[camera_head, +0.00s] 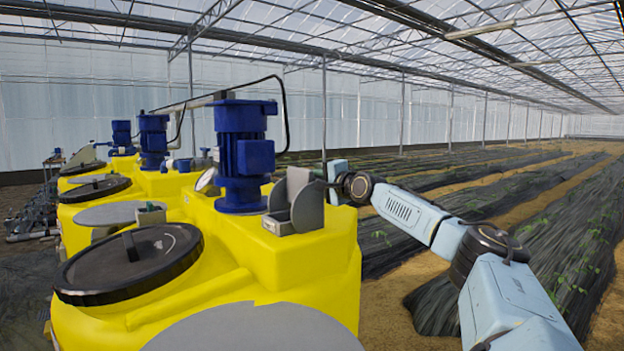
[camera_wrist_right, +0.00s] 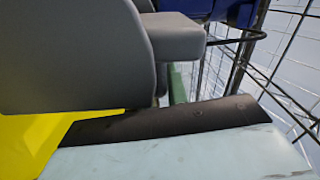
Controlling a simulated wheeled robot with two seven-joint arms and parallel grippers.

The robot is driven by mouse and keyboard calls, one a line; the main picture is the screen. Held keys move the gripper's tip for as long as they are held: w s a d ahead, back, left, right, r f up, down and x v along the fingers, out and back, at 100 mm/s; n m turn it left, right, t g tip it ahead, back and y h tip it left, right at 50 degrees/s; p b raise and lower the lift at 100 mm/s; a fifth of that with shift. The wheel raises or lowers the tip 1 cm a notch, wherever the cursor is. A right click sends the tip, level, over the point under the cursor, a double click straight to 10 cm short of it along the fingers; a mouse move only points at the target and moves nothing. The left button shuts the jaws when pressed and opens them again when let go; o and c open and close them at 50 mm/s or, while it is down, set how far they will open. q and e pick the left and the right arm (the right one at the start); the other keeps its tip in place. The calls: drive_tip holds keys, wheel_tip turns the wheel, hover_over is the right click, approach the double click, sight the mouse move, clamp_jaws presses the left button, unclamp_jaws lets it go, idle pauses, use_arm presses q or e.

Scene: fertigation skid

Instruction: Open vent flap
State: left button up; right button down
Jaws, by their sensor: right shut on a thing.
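The vent flap (camera_head: 305,205) is a grey upright plate with a rounded top, in a small grey housing (camera_head: 278,224) on the yellow tank, right of the blue motor. It stands raised, tilted up from the housing. My right gripper (camera_head: 323,183) reaches in from the right and is shut on the flap's edge; the flap partly hides the fingers. In the right wrist view the grey flap (camera_wrist_right: 70,55) fills the upper left, with a thick grey tab (camera_wrist_right: 177,38) on its right. The contact itself is hidden there. My left gripper is not in view.
The blue motor (camera_head: 240,155) stands close left of the flap. A round black lid (camera_head: 130,262) lies on the yellow tank (camera_head: 330,262) in front. More yellow tanks and motors stand behind at left. Open ground with dark-covered planting rows (camera_head: 480,190) lies right.

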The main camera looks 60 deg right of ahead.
drive_tip(key=shift+s+d+f+m+b, duration=0.15)
drive_tip(key=shift+d+f+m+b, duration=0.3)
drive_tip(key=shift+m, duration=0.35)
drive_tip(key=shift+f, duration=0.15)
drive_tip(key=c, duration=1.4)
unclamp_jaws()
drive_tip(key=shift+d, duration=0.1)
drive_tip(key=shift+s, duration=0.1)
